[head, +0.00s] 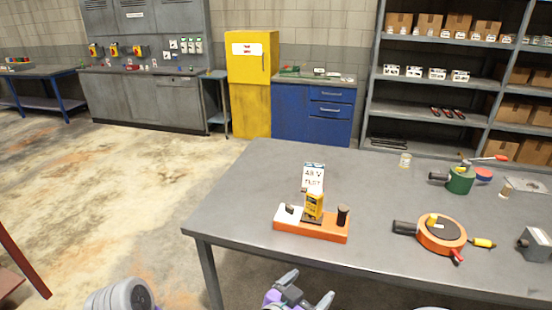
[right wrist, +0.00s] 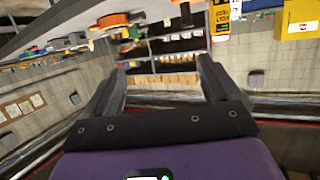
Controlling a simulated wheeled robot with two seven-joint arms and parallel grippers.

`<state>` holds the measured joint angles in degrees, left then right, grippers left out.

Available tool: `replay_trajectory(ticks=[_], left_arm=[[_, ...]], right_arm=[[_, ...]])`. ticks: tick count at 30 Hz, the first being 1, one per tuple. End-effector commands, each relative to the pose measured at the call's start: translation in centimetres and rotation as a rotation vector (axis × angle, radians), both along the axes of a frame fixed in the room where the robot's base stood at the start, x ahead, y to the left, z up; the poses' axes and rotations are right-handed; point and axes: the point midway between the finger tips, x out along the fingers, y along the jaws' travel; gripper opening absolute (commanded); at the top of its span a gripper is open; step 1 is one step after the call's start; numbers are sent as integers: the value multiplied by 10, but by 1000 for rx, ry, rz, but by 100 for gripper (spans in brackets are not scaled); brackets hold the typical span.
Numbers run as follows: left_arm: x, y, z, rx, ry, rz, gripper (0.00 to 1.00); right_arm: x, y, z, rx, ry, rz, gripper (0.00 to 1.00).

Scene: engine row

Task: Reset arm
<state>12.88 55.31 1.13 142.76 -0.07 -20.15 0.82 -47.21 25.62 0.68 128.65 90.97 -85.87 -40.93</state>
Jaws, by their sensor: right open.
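My right gripper (head: 303,296) shows at the bottom middle of the head view, in front of the near edge of the grey table and below its top. Its two fingers are spread and nothing is between them. In the right wrist view the open fingers (right wrist: 160,88) frame only the far room, which looks upside down there. My left gripper is not in view. A grey rounded part (head: 120,297) at the bottom left of the head view seems to be mine.
The grey table (head: 240,205) holds an orange-and-white base (head: 311,229) with a yellow block and sign, an orange round device (head: 441,233), a green device (head: 460,180) and a small grey box (head: 535,243). Shelves (head: 450,80) and a yellow cabinet (head: 250,90) stand behind.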

Motion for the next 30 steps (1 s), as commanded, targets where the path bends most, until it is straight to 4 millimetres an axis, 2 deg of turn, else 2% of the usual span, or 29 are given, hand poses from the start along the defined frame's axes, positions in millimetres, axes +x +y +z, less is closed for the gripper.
replay_trajectory(ticks=[3, 8, 11, 14, 17, 18, 20, 21, 24, 27, 30], left_arm=[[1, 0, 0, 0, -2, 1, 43], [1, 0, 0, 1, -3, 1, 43], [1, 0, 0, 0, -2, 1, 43], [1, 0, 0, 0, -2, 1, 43], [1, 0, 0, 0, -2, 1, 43], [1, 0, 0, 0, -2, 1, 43], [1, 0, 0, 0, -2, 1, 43], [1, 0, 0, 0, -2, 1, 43], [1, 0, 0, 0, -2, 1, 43], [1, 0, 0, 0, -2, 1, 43], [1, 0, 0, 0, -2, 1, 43]], right_arm=[[21, -5, -25, 12, 14, 52, 90], [45, -10, -63, 47, 46, 140, 90], [57, -13, -95, 83, 88, 205, 90], [64, -19, -138, 136, 161, 279, 90], [58, -26, -197, 227, 284, 365, 90], [51, -28, -223, 276, 348, 400, 90], [32, -31, -262, 358, 453, 448, 90], [16, -32, -286, 417, 526, 476, 90], [-32, -32, -335, 566, 708, 532, 90], [-81, -31, -364, 696, 862, 565, 90], [-118, -28, -378, 788, 972, 586, 90]])
